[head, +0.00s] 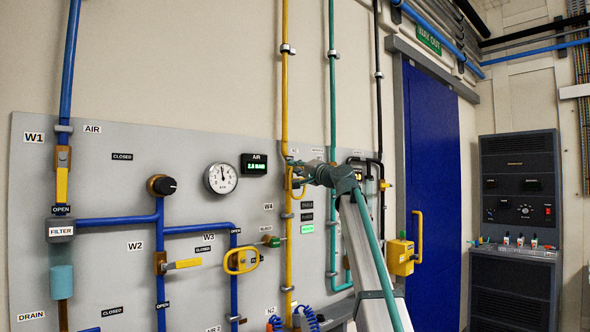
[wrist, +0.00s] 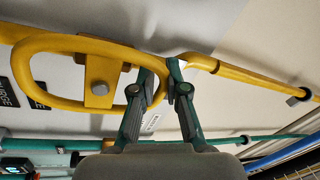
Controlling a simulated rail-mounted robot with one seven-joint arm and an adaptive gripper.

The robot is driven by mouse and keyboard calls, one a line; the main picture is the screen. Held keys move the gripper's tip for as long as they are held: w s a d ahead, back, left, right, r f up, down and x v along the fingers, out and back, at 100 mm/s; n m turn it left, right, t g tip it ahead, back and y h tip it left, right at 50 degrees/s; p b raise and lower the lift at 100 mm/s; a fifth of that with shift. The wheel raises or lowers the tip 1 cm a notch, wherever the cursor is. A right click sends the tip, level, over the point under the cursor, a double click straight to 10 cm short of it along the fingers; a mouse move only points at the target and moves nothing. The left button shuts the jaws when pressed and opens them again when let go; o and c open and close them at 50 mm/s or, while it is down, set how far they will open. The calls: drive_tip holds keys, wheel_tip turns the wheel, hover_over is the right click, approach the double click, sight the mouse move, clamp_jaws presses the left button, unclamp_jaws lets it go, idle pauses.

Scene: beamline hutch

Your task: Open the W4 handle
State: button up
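The W4 handle (head: 297,186) is a yellow oval ring on the yellow vertical pipe, just above the W4 label (head: 268,206). My gripper partly covers it in the head view. In the wrist view the W4 handle (wrist: 60,40) fills the upper left, with a grey bolt on its crossbar. My gripper (wrist: 163,72) is at the ring's right end. One finger is on the ring's inner side, the other on its outer side. The fingertips are close together and appear shut on the rim; the contact is partly hidden.
A green pipe (head: 332,90) runs just right of the yellow one. Another yellow oval handle (head: 241,261) is lower left. A blue door (head: 432,190) and a control cabinet (head: 518,230) are at right.

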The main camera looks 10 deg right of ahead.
drive_tip(key=o, duration=0.4)
drive_tip(key=shift+r, duration=0.1)
drive_tip(key=v, duration=1.2)
